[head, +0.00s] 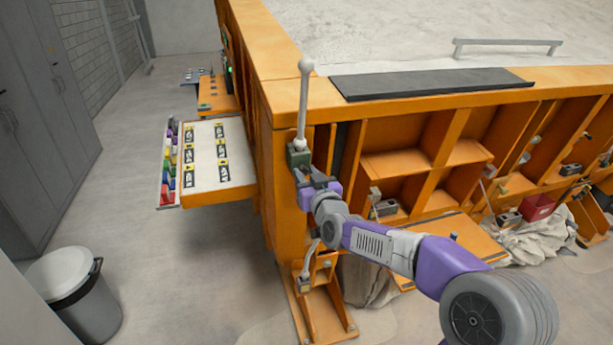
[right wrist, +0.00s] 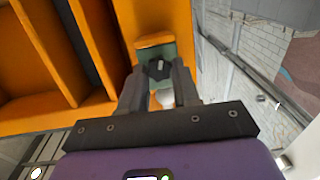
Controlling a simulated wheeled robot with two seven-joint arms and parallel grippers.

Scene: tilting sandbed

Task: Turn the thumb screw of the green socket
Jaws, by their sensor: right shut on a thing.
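The green socket (head: 298,156) is mounted on the corner post of the orange sandbed frame. A pale upright rod (head: 303,110) with a ball on top rises from it. My right gripper (head: 303,178) is at the socket's front, just below it in the head view. In the right wrist view the green socket (right wrist: 150,50) lies straight ahead. The dark thumb screw (right wrist: 158,69) shows between the fingertips of my right gripper (right wrist: 158,76), which is shut on it. In the head view the gripper hides the screw. My left gripper is not in view.
The orange frame (head: 287,75) has open compartments to the right of the socket. A side table (head: 219,150) with labelled cards and coloured pieces stands at left. An orange bracket (head: 320,300) stands below my arm. A grey bin (head: 75,295) is at lower left; the floor between is clear.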

